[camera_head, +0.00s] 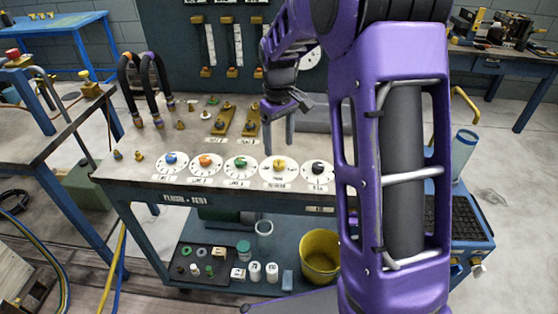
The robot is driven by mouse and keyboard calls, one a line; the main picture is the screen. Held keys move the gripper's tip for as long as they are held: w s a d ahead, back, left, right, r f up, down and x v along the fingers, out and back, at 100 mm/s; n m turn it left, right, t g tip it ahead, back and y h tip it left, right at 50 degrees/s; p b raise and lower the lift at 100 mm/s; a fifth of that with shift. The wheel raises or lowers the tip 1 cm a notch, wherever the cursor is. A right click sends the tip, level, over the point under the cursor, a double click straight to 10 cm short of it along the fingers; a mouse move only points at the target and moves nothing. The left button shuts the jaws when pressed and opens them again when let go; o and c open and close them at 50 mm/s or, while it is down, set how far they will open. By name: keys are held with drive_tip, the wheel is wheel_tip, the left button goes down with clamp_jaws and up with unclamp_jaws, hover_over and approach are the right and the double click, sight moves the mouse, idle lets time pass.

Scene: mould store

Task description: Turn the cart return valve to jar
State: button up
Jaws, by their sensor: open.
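A row of round white dials with coloured knobs lies along the front edge of the bench top: a blue knob (171,159), an orange knob (205,161), a green knob (240,163), a yellow knob (279,167) and a black knob (318,169). The small labels under the dials are too blurred to read surely, so I cannot tell which is the cart return valve or where jar is marked. My gripper (279,148) points down with its two fingers apart and nothing between them. It hangs behind and above the yellow and green dials, not visibly touching a knob.
Black hoses (147,88) arch up at the bench's left. Brass valve blocks (223,121) sit behind the dials. Vertical gauges (238,45) hang on the back panel. A lower shelf holds small jars and a yellow bucket (320,256). My purple arm hides the bench's right part.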

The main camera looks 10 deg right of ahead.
sight(279, 162)
wheel_tip(279, 162, down, 6)
drive_tip(key=shift+r+b, duration=0.1)
drive_tip(key=shift+b, duration=0.25)
clamp_jaws()
